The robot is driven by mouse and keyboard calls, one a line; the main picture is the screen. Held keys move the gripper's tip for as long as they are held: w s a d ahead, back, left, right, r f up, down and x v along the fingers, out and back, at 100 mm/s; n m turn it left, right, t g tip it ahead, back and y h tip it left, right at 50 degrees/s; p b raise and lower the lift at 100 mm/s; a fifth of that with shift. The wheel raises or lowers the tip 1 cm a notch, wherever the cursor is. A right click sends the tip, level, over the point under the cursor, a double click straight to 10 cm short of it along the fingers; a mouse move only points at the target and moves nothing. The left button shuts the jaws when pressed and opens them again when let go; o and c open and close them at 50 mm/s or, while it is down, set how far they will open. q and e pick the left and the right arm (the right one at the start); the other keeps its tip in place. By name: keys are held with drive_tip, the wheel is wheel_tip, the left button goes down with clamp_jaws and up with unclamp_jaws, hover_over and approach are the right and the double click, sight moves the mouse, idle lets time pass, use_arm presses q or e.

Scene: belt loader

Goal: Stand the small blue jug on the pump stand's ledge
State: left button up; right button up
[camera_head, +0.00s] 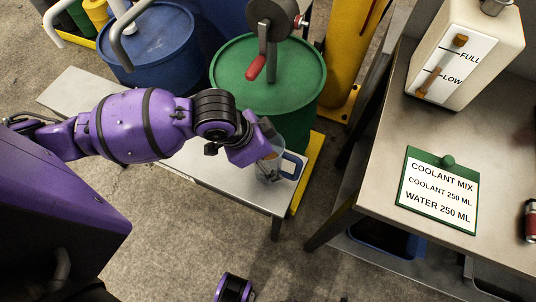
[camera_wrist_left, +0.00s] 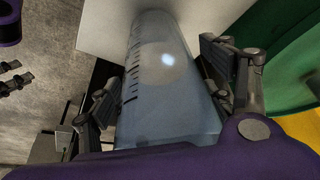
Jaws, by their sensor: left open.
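The small blue jug (camera_head: 268,171) is see-through, with a blue handle on its right side. It appears upright at the right end of the pale grey ledge (camera_head: 225,178), in front of the green drum. In the left wrist view the jug (camera_wrist_left: 165,90) shows dark scale marks and fills the space between the fingers. My left gripper (camera_head: 266,146) is open around the jug and partly hides it in the head view. Whether a finger touches it I cannot tell. A purple part of my right arm (camera_head: 233,289) shows at the bottom edge; its fingers are not clear.
The green drum (camera_head: 270,85) with a red-handled crank (camera_head: 256,69) and a blue drum (camera_head: 150,50) stand behind the ledge. A table (camera_head: 385,205) on the right bears a white coolant tank (camera_head: 465,50) and a green-framed recipe sign (camera_head: 438,190). Floor lies open between them.

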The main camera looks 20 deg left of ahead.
use_arm(q)
drive_tip(key=shift+r, duration=0.1)
drive_tip(key=p+v, duration=0.2)
drive_tip(key=v, duration=1)
